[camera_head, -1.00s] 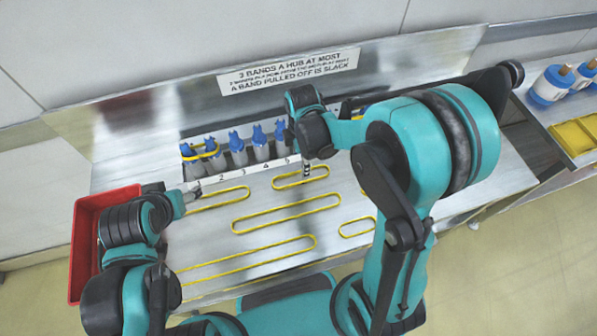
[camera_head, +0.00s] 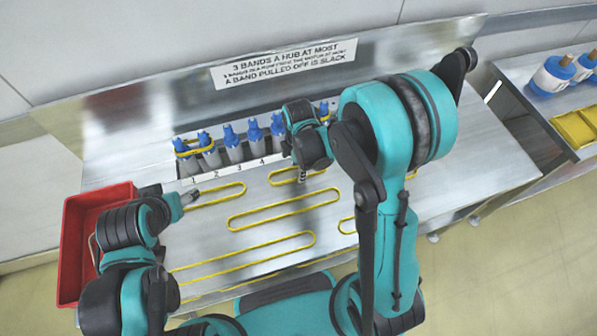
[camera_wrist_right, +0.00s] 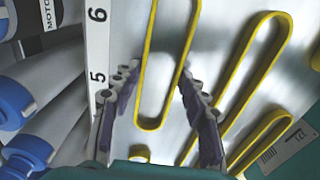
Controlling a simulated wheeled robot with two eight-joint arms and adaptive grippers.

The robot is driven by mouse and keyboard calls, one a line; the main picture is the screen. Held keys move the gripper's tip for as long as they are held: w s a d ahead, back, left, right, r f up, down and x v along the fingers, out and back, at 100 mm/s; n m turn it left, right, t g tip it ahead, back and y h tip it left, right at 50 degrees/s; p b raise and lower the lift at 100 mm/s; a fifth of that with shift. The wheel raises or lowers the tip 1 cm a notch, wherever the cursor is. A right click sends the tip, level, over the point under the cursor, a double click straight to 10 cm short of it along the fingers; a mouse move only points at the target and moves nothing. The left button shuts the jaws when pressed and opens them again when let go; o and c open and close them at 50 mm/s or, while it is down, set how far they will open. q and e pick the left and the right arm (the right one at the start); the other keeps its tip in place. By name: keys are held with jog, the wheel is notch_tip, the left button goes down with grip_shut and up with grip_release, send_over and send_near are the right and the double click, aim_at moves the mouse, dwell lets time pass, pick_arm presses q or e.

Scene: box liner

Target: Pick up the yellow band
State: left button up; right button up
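Several yellow bands lie flat on the steel table as long loops. One short band (camera_head: 280,182) lies by the numbered rack, partly hidden under my right gripper (camera_head: 302,176). In the right wrist view my right gripper (camera_wrist_right: 157,78) is open, its fingers on either side of this band (camera_wrist_right: 150,124), with nothing clasped.
Blue-topped hubs (camera_head: 231,140) stand in a row behind a white numbered strip (camera_head: 225,177); a yellow band (camera_head: 193,151) goes around the leftmost two. A red bin (camera_head: 75,240) is at the left. A side table at right holds bottles (camera_head: 552,75) and a yellow tray (camera_head: 575,130).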

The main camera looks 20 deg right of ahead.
jog(key=c, duration=0.4)
jog(key=shift+r+p, duration=0.3)
jog(key=shift+r, duration=0.35)
notch_tip(320, 180, up, 3)
jog(key=shift+p, duration=0.75)
jog(key=s+d+r+p, duration=0.3)
jog(key=s+d+r, duration=0.3)
jog(key=s+d, duration=0.1)
jog(key=shift+s+d+r, duration=0.35)
jog(key=shift+s+d, duration=0.05)
jog(key=shift+d, duration=0.5)
